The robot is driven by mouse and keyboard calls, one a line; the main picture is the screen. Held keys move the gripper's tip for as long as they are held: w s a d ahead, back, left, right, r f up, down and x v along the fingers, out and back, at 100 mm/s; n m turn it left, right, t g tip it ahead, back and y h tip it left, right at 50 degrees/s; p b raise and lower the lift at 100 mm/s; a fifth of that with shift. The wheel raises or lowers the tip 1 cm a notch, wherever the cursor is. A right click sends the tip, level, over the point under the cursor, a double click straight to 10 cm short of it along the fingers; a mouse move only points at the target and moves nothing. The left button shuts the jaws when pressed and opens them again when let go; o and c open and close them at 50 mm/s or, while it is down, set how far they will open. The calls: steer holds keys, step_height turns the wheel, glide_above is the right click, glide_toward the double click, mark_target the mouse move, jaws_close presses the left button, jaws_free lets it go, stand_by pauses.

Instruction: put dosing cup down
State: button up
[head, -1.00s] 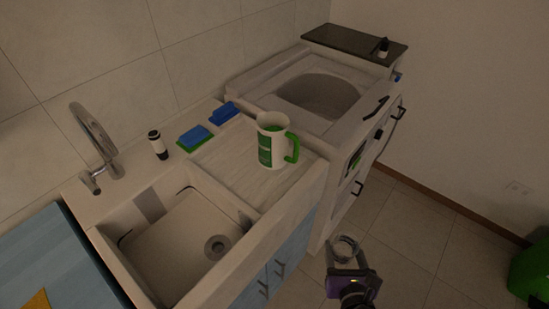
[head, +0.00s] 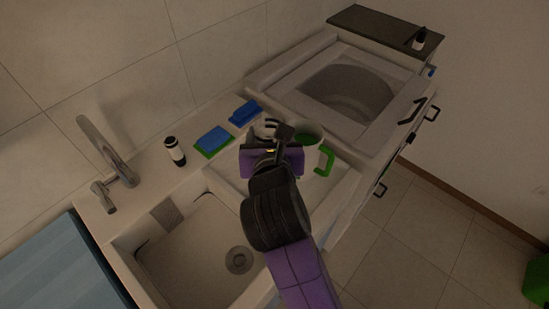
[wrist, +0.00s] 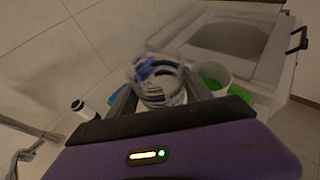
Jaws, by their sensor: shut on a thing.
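The clear dosing cup (wrist: 155,92) is between the fingers of my gripper (head: 272,133). In the wrist view it shows as a round, see-through vessel with faint rings, and my gripper is shut on it. In the head view the cup is mostly hidden by my wrist and fingers. I cannot tell whether the cup touches the surface.
The mug also shows in the wrist view (wrist: 213,74), close to the right finger. Blue sponges (head: 213,140) (head: 245,112) and a black-and-white bottle (head: 174,151) stand along the wall. The sink basin (head: 190,255) is in front, left of my arm. A washer top (head: 350,85) is behind.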

step_height(320, 180, down, 20)
steer(key=shift+w+r+b, duration=0.1)
steer(key=shift+r+b, duration=0.1)
steer(key=shift+b, duration=0.35)
steer(key=shift+f, duration=0.15)
steer(key=o, duration=1.5)
steer(key=shift+o, duration=0.2)
